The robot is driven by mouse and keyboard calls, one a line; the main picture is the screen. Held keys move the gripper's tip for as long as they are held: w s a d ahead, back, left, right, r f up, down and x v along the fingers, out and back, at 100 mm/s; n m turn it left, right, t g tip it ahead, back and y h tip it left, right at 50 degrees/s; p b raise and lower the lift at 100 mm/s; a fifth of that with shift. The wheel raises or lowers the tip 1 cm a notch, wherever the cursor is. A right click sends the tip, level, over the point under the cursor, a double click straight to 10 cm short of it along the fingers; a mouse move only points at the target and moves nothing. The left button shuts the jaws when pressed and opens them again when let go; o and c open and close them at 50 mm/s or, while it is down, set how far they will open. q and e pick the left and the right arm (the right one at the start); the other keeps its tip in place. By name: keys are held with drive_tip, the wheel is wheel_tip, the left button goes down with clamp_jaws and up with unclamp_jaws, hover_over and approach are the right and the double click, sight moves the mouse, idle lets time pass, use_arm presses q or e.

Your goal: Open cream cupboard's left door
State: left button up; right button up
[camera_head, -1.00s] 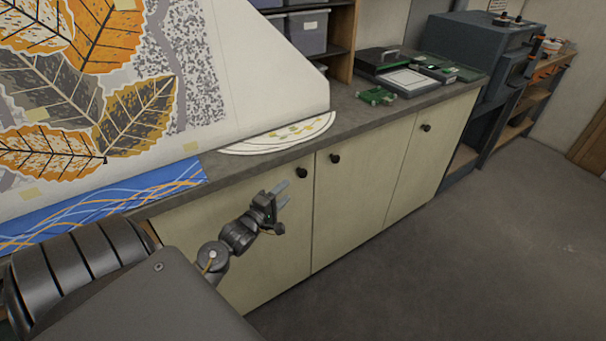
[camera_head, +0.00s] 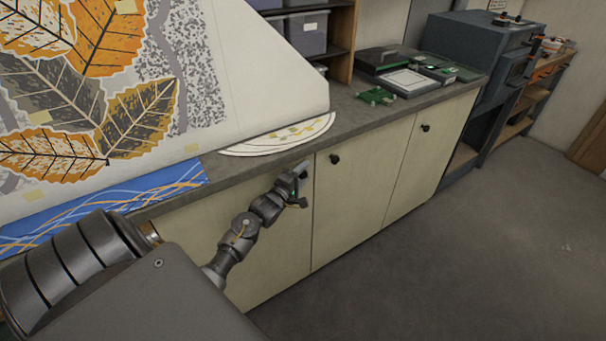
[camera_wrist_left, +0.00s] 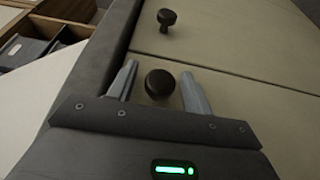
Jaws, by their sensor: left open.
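The cream cupboard (camera_head: 360,190) stands under the grey counter, its doors shut. Its left door (camera_head: 275,240) has a dark round knob near its upper right corner. In the head view my left gripper (camera_head: 302,172) is at that knob and hides it. In the left wrist view the knob (camera_wrist_left: 160,84) sits between the two open fingers of my left gripper (camera_wrist_left: 160,88), with a gap on each side. The middle door's knob (camera_head: 335,159) is just to the right; it also shows in the left wrist view (camera_wrist_left: 166,18). My right gripper is out of view.
The counter top (camera_head: 345,118) overhangs just above the knobs. A large leaf-pattern panel (camera_head: 90,90) and a white semicircular piece (camera_head: 275,136) rest on it. Green boards (camera_head: 376,96) lie further right. The floor (camera_head: 430,270) before the cupboard is clear.

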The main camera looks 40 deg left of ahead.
use_arm(q)
drive_tip(key=shift+c, duration=0.3)
clamp_jaws()
